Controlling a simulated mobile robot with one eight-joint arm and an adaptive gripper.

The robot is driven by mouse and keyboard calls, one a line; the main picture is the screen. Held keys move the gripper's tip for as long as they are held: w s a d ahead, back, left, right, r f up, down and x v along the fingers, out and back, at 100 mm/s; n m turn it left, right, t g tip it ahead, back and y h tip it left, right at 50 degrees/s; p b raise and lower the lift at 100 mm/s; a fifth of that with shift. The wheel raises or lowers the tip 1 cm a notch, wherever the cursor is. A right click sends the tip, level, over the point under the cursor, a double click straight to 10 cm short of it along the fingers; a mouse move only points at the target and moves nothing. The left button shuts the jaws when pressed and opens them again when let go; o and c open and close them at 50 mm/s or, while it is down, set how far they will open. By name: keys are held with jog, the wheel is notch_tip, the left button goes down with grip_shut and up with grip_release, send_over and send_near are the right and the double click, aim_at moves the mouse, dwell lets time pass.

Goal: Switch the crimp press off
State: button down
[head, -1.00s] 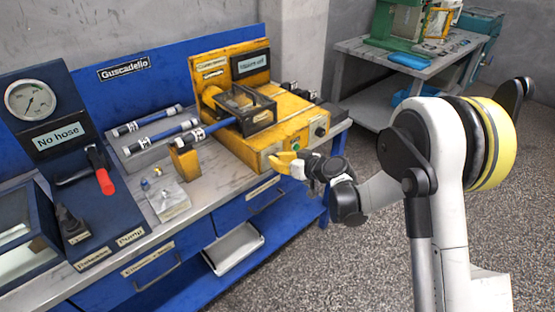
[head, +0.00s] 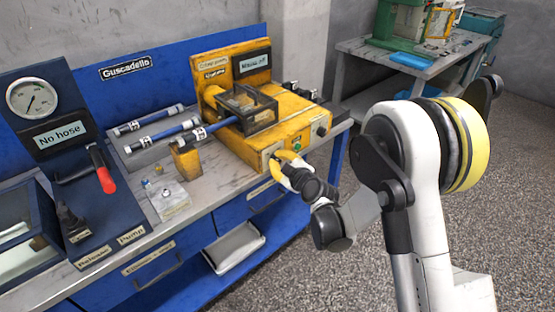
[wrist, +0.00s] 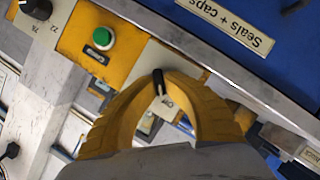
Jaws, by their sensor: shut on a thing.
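The yellow crimp press (head: 287,131) stands at the right end of the bench, with a hose end lying in its caged head (head: 246,108). My gripper (head: 278,159) is at the left part of its front panel. In the wrist view my gripper's yellow fingers (wrist: 161,78) are shut on a small black switch (wrist: 157,86) set on a pale plate. A green button (wrist: 103,37) is beside the switch, and a black dial (wrist: 36,7) is farther along the panel.
A pump unit with a gauge (head: 33,97) and a red-handled lever (head: 102,171) stands at the left. Hoses (head: 160,131) lie on the bench. A second table (head: 398,62) stands at the back right. The floor at right is clear.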

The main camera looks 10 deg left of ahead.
jog(key=shift+n+t, duration=0.3)
jog(key=shift+n, duration=0.1)
jog(key=c, duration=1.5)
grip_release()
jog(key=shift+w+a+f, duration=0.1)
jog(key=shift+w, duration=0.05)
jog(key=v, duration=0.7)
jog(key=shift+s, duration=0.25)
jog(key=shift+d+r, duration=0.2)
